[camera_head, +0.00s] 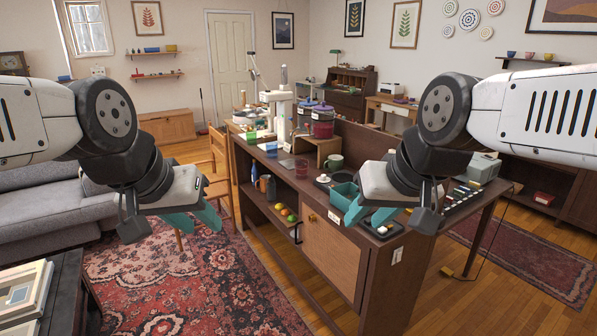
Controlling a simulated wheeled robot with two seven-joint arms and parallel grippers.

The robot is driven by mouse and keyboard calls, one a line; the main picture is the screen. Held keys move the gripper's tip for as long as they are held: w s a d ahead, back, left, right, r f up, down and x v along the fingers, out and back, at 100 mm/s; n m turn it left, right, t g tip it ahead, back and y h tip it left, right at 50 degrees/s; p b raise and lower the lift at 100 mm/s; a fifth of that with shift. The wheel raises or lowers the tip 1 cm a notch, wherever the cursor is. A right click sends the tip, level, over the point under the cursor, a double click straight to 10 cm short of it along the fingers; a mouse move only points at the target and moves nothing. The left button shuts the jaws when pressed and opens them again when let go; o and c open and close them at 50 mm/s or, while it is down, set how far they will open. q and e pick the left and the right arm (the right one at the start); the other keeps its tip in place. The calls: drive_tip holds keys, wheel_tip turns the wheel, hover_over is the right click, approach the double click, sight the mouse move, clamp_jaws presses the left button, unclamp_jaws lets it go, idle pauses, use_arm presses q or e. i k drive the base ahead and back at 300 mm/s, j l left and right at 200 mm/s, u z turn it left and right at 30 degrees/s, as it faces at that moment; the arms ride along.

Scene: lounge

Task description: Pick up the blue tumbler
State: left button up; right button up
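A small upright blue item (254,174), possibly the blue tumbler, stands on the open shelf at the left end of the wooden counter. It is too small to tell its shape well. A grey-blue vessel (268,187) stands just to its right. My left gripper (202,223) hangs in the air to the left of the counter, with its teal fingers apart and nothing between them. My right gripper (367,221) is in front of the counter's right part, also with teal fingers apart and empty. Both are well apart from the blue item.
A chair (219,160) stands behind my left gripper. A grey sofa (45,212) is at left. The patterned rug (200,285) has free room.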

sight(271, 147)
drive_tip(key=i+j+u, duration=0.15)
drive_tip(key=i, duration=1.1)
drive_tip(key=i+j+u, duration=0.15)
drive_tip(key=i, duration=1.15)
